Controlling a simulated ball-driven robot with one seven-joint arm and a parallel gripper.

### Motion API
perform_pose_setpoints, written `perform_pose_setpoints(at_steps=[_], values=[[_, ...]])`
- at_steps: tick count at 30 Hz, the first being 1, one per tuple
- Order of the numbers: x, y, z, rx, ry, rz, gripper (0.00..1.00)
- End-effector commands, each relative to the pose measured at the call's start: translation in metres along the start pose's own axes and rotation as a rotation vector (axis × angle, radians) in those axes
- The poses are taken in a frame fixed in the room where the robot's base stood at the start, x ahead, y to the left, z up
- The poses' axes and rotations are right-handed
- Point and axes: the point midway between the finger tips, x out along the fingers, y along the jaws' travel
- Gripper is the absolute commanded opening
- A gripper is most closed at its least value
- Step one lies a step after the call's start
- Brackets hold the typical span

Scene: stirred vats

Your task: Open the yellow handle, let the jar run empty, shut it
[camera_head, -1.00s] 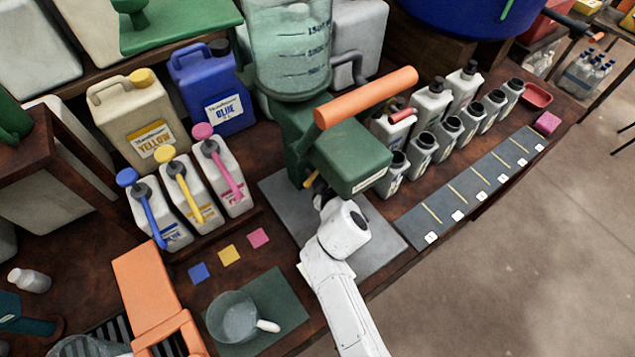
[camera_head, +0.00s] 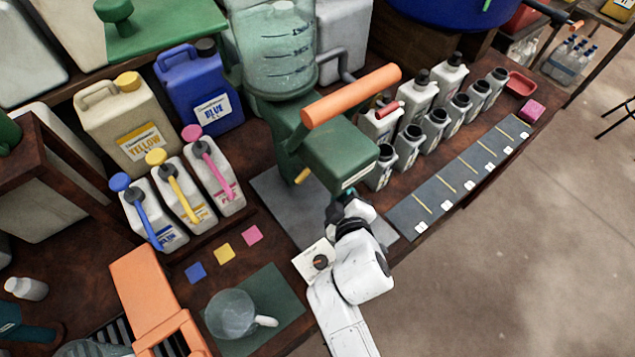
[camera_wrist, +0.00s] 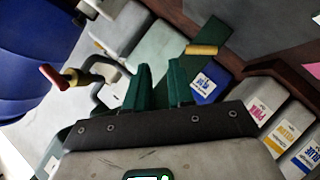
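The jar (camera_head: 278,55) is clear with volume marks and stands on a green machine (camera_head: 340,150). The small yellow handle (camera_head: 302,176) sticks out low on the machine's left side. In the wrist view the yellow handle (camera_wrist: 202,49) lies beyond and right of my fingertips, apart from them. My gripper (camera_wrist: 160,64) has its two green fingers apart with nothing seen between them. In the head view my gripper (camera_head: 348,193) is just below the machine's front end, right of the yellow handle; its fingertips are partly hidden there. I cannot tell the jar's fill level.
A clear mug (camera_head: 230,313) stands on a green mat (camera_head: 285,305). A grey plate (camera_head: 285,215) lies below the machine. An orange crank grip (camera_head: 350,95) juts out above. Pump jugs (camera_head: 180,200) stand left, and several dark-capped bottles (camera_head: 433,125) stand right.

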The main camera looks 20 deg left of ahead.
Motion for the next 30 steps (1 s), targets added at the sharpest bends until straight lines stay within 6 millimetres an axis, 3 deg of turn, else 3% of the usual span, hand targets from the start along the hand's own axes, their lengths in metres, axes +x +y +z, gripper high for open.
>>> perform_pose_setpoints(at_steps=[2, 7, 12, 16, 23, 26, 30], values=[[0.006, 0.017, 0.015, -0.029, 0.016, 0.090, 0.31], [-0.002, 0.072, 0.037, -0.142, 0.055, 0.308, 0.46], [-0.020, 0.113, 0.055, -0.304, 0.086, 0.494, 0.46], [-0.034, 0.130, 0.067, -0.436, 0.094, 0.587, 0.46], [-0.049, 0.138, 0.086, -0.652, 0.084, 0.667, 0.46], [-0.035, 0.121, 0.057, -0.790, 0.163, 0.614, 0.46], [-0.011, 0.080, 0.032, -0.990, 0.278, 0.510, 0.46]])
